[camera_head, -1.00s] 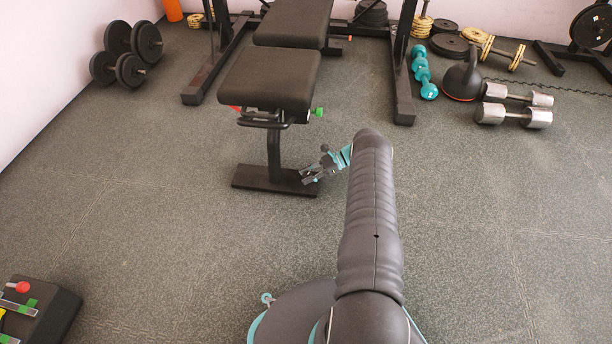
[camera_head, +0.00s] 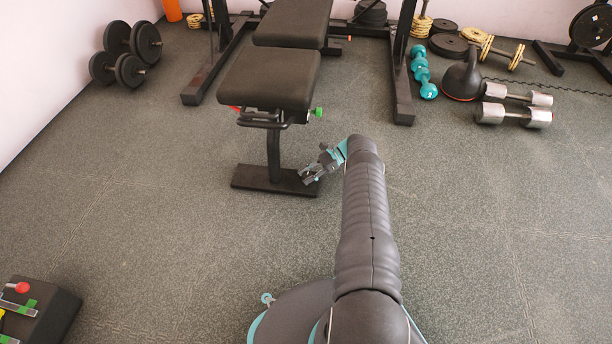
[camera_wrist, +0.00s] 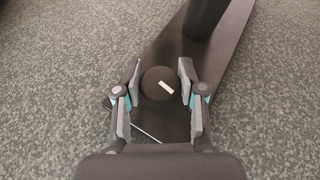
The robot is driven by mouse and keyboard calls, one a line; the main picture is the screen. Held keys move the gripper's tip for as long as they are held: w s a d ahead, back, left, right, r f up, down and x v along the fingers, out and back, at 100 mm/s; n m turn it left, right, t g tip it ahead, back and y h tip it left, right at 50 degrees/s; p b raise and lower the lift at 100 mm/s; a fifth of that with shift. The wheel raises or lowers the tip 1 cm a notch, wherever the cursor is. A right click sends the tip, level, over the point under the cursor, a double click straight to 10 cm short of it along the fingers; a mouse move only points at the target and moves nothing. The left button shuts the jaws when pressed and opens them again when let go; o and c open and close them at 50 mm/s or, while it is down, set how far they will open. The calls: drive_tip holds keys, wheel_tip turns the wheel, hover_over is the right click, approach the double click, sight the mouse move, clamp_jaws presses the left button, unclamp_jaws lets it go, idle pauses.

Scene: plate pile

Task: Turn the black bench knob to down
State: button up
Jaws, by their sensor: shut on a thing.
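In the head view my gripper (camera_head: 309,179) is at the right end of the bench's foot plate (camera_head: 255,181). The knob cannot be made out there.
A green knob (camera_head: 317,112) sits under the right of the seat. A box with a red ball lever (camera_head: 22,287) is at the lower left. Dumbbells (camera_head: 515,115) and a kettlebell (camera_head: 463,82) lie right. The floor around the foot plate is clear.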

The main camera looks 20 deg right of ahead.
sight(307, 174)
drive_tip(key=shift+w+d+r, duration=0.1)
drive_tip(key=shift+w+d, duration=0.05)
drive_tip(key=shift+w, duration=0.05)
drive_tip(key=o, duration=1.2)
drive_tip(key=shift+c, duration=0.2)
drive_tip(key=shift+s, duration=0.1)
drive_tip(key=shift+r, duration=4.95)
